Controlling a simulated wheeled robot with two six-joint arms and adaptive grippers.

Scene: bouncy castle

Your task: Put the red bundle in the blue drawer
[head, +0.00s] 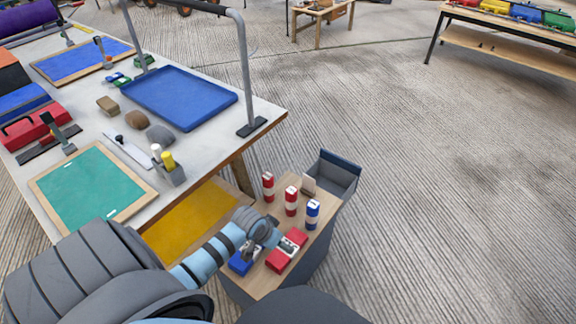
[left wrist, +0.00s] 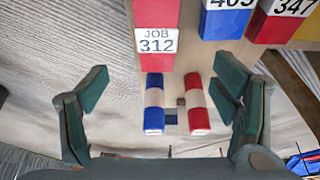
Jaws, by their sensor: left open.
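Two red bundles with white bands, a rear one (head: 267,187) and a front one (head: 291,201), stand upright on a small wooden-topped cabinet. A similar blue bundle (head: 312,214) stands to their right. A dark blue drawer (head: 339,174) is open at the cabinet's far right end. My left gripper (head: 250,249) is open and empty above the cabinet's near end; its fingers (left wrist: 165,92) are wide apart.
A red box labelled JOB 312 (head: 287,250) and a blue box (head: 242,262) lie near my left gripper. A workbench with a blue tray (head: 180,96) and metal frame is left.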

